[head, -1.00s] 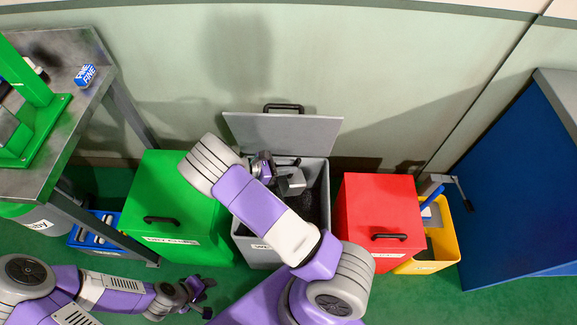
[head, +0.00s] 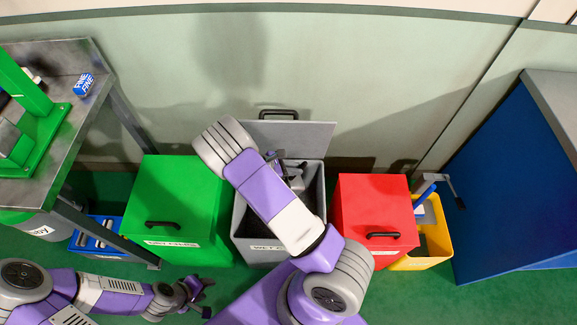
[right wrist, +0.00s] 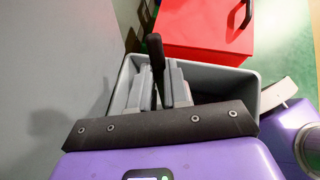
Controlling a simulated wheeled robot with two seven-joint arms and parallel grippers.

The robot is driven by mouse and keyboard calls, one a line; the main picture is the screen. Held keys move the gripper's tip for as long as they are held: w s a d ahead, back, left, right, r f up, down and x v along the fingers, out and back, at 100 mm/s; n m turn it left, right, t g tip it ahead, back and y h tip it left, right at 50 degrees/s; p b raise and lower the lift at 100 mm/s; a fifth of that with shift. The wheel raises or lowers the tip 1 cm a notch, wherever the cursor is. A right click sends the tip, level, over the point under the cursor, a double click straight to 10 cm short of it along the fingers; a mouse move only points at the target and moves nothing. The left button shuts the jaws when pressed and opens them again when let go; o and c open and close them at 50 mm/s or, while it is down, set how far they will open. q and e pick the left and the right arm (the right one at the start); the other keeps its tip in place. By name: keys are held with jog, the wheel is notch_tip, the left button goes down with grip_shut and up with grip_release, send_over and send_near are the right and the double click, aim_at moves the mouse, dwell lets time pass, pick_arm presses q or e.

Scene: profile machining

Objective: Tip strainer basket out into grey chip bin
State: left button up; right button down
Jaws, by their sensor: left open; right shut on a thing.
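The grey chip bin (head: 245,222) stands in the middle of the head view with its lid (head: 312,135) raised against the wall. My right gripper (head: 292,172) is over the bin's mouth, partly hidden by my right arm. In the right wrist view its fingers (right wrist: 158,88) are shut on an upright black handle (right wrist: 154,48), apparently the strainer basket's. The basket's body cannot be made out, nor whether it is tilted. The bin's rim (right wrist: 225,72) shows beyond the fingers. My left gripper (head: 198,291) is open and empty, low at the left, in front of the green bin.
A closed green bin (head: 165,195) stands left of the grey bin, and a closed red bin (head: 372,205) right of it. A yellow bin (head: 428,262) and a blue panel (head: 510,200) are further right. A metal bench (head: 70,145) is at the left. The wall is close behind.

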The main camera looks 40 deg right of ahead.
jog(key=d+f+y, duration=0.1)
jog(key=s+d+f+t+y+p, duration=0.1)
jog(key=d+y, duration=0.1)
jog(key=shift+s+d, duration=0.2)
jog(key=shift+d+f, duration=0.25)
jog(key=shift+f, duration=0.15)
jog(key=shift+y, duration=0.3)
jog(key=d+f+t+y+p, duration=0.1)
jog(key=f+y, duration=0.1)
jog(key=s+d+f+t+y, duration=0.1)
jog(key=d+f, duration=0.1)
jog(key=shift+s+y+p, duration=0.1)
jog(key=shift+y+p, duration=0.25)
jog(key=shift+y, duration=0.05)
